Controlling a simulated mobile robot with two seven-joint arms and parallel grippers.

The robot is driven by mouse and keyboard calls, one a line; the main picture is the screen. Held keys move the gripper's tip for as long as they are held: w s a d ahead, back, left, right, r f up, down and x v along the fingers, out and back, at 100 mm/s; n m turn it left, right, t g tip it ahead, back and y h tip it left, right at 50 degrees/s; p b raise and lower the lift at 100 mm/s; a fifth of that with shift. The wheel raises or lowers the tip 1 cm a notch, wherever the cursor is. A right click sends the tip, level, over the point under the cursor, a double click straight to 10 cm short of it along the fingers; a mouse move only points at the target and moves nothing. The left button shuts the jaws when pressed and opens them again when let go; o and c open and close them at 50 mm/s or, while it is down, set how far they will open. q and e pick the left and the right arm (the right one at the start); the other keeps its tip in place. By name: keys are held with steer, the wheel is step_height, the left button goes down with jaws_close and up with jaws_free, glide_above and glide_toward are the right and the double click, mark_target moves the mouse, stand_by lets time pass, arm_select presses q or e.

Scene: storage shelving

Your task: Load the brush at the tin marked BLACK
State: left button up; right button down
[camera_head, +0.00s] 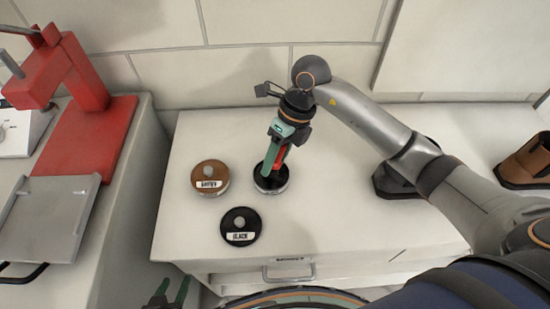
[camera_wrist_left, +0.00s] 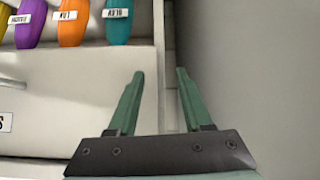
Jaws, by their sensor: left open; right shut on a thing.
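The tin marked BLACK (camera_head: 240,237) stands near the front of the white cabinet top, with a dark round top. My right gripper (camera_head: 270,172) points down over another dark tin (camera_head: 272,188) behind and to the right of it. No label can be read on that tin. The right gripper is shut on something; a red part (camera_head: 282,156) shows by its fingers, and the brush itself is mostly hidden. A brown-topped tin (camera_head: 210,188) with a label stands to the left. My left gripper (camera_head: 172,290) is open and empty, low in front of the cabinet; its fingers show in the left wrist view (camera_wrist_left: 158,88).
A red stand (camera_head: 85,120) and a grey tray (camera_head: 45,220) are on the left bench. A dark holder (camera_head: 395,182) sits under my right arm, and a brown shoe-like object (camera_head: 527,160) lies far right. Coloured labelled containers (camera_wrist_left: 73,25) show in the left wrist view.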

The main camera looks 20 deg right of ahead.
steer(key=shift+f+b, duration=0.45)
steer(key=shift+f, duration=0.2)
stand_by(1.1)
steer(key=shift+r, duration=0.1)
steer(key=shift+r+p, duration=2.7)
steer(key=shift+r, duration=0.85)
steer(key=shift+f, duration=0.1)
